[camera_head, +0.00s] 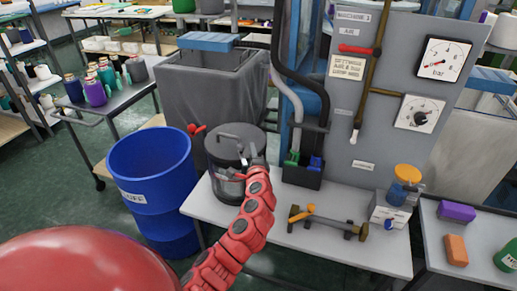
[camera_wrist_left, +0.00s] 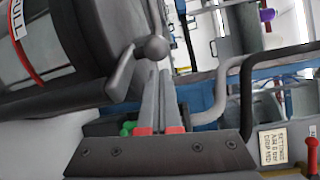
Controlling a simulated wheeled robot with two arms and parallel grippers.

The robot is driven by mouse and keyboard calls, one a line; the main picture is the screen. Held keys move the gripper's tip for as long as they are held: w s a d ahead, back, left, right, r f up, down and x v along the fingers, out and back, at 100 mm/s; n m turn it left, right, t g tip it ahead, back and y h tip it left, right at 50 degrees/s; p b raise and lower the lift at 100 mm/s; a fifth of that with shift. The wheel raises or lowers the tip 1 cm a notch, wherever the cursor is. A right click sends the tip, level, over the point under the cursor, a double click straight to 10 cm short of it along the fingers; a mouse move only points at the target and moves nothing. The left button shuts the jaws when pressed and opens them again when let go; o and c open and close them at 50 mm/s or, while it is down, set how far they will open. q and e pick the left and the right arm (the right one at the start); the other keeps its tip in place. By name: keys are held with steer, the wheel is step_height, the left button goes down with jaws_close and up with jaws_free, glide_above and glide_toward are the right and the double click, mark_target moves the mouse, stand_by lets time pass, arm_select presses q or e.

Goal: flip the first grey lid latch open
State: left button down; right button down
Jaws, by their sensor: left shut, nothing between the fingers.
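A grey canister with a dark grey lid (camera_head: 228,143) stands at the back left of the light table, partly hidden by my left arm. In the left wrist view the canister (camera_wrist_left: 40,52) fills the upper left, with a red line and a label on its side. A grey lid latch (camera_wrist_left: 122,84) with a round knob (camera_wrist_left: 152,48) stands out from the lid edge. My left gripper (camera_head: 252,157) is at the lid's right side. Its fingers (camera_wrist_left: 160,77) are together and empty, with tips close to the knob; I cannot tell if they touch. My right gripper is not in view.
A blue bin (camera_head: 155,185) stands left of the table. A dark holder (camera_head: 302,176) with green and blue clips and hoses is right of the canister. A metal bar with an orange handle (camera_head: 302,213) lies on the table. The front of the table (camera_head: 345,250) is mostly clear.

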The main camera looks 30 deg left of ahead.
arm_select(q)
steer(key=shift+s+a, duration=0.25)
steer(key=shift+s, duration=0.2)
